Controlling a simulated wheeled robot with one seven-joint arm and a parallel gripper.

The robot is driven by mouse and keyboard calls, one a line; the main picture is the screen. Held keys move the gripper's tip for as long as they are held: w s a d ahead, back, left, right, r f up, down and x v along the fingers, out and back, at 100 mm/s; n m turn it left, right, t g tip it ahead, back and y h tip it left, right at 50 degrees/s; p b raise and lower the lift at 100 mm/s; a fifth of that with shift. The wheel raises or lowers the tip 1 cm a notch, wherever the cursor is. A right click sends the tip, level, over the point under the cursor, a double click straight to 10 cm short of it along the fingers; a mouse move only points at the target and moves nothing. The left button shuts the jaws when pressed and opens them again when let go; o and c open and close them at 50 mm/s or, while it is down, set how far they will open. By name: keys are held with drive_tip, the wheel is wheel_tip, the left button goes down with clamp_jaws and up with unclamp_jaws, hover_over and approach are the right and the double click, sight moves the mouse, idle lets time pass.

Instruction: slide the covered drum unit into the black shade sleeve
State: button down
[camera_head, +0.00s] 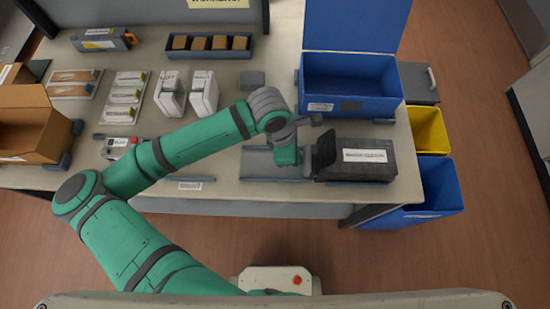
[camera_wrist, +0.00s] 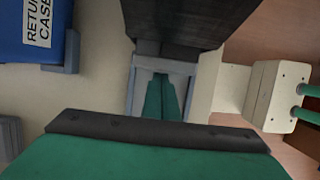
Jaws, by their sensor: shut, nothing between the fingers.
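The black shade sleeve (camera_head: 380,160) lies on the right of the table, a pale label on top and a dark flap (camera_head: 324,150) standing up at its left end. It also fills the top of the wrist view (camera_wrist: 190,18). A grey trough-like holder (camera_head: 255,163) lies left of it. My gripper (camera_head: 288,157) is low over the holder, close to the sleeve's left end. In the wrist view its green fingers (camera_wrist: 161,98) are together and empty, between the holder's grey walls. I cannot make out the covered drum unit in either view; the sleeve's inside is hidden.
A blue return case (camera_head: 350,85) with its lid raised stands behind the sleeve. White cartridges (camera_head: 203,95), several boxed parts (camera_head: 210,43) and an open cardboard box (camera_head: 32,125) stand left. Yellow (camera_head: 428,130) and blue (camera_head: 440,188) bins stand off the table's right edge.

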sight(310, 157)
drive_tip(key=shift+d, duration=0.6)
drive_tip(key=shift+s+d, duration=0.15)
drive_tip(key=shift+d, duration=0.55)
drive_tip(key=shift+w+d, duration=0.1)
drive_tip(key=shift+w, duration=0.1)
drive_tip(key=shift+s, duration=0.1)
drive_tip(key=shift+s+d, duration=0.1)
drive_tip(key=shift+d, duration=0.15)
idle(0.4)
drive_tip(key=shift+d, duration=0.2)
idle(0.7)
drive_tip(key=shift+a, duration=0.1)
drive_tip(key=shift+d, duration=0.2)
